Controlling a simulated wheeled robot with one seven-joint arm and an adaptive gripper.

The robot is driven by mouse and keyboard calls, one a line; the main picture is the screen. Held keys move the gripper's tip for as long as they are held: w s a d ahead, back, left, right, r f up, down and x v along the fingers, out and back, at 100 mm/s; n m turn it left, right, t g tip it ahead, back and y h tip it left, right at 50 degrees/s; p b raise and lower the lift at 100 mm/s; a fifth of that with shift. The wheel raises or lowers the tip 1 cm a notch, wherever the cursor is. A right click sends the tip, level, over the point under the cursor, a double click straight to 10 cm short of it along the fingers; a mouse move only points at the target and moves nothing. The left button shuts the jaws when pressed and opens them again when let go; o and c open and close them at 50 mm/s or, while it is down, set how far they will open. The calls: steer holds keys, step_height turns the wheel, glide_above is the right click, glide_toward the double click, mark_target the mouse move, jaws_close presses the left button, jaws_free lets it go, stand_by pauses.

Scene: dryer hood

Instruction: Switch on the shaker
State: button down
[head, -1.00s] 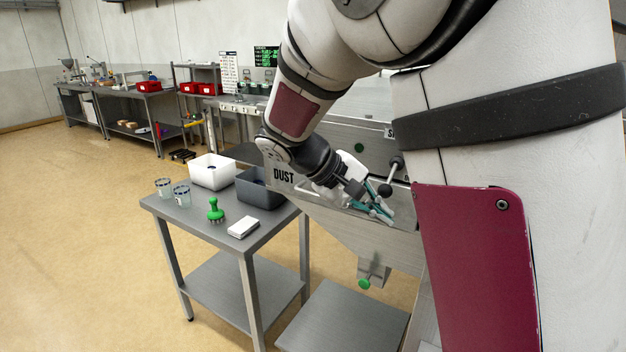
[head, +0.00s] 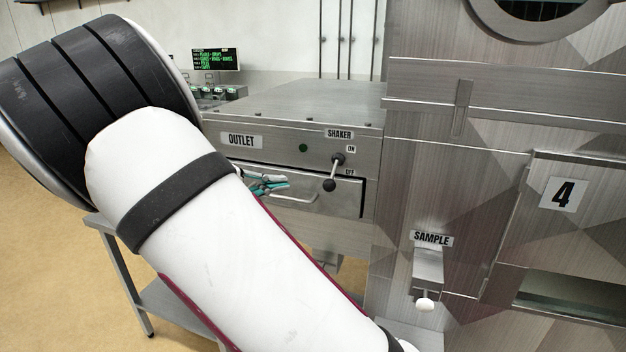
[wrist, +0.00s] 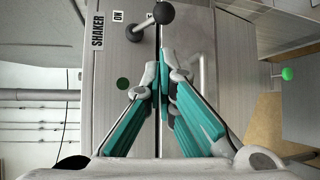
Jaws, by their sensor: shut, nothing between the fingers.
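The shaker switch (head: 333,173) is a short lever with a black ball knob on the steel panel under the SHAKER label (head: 339,133). Its knob hangs low, on the OFF side. The lever and knob (wrist: 164,13) also show at the top of the wrist view. A dark green round lamp (head: 303,148) sits left of the lever. My gripper (head: 284,182), with teal fingers, is just left of the knob, before the drawer front. In the wrist view its fingertips (wrist: 164,62) are together and empty, apart from the knob. My arm hides the panel's lower left.
The OUTLET label (head: 241,141) marks the panel's left. A drawer handle (wrist: 205,75) lies close beside my fingers. The SAMPLE spout (head: 428,265) with a white knob and the door marked 4 (head: 563,195) are to the right. A steel table (head: 150,310) stands at lower left.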

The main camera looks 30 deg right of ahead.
mark_target(332, 176)
steer(key=shift+d, duration=0.1)
steer(key=d, duration=0.3)
steer(key=d+f+p, duration=0.1)
steer(key=d, duration=0.2)
steer(key=d+f+p, duration=0.1)
steer(key=d, duration=0.2)
steer(key=shift+d, duration=0.4)
steer(key=shift+s+a+r+n+y, duration=0.15)
steer(key=shift+r+n+y, duration=0.15)
steer(key=shift+y, duration=0.15)
steer(key=shift+s+a+r+n+y, duration=0.1)
steer(key=shift+r+n+y, duration=0.15)
steer(key=shift+y, duration=0.2)
steer(key=shift+r+n+g+y+b, duration=0.6)
steer(key=shift+r+n+g+y, duration=0.2)
steer(key=shift+r+y, duration=0.45)
steer(key=shift+r+n+g+y+b, duration=0.75)
steer(key=shift+r+y, duration=0.25)
steer(key=shift+y, duration=0.45)
steer(key=shift+r, duration=0.1)
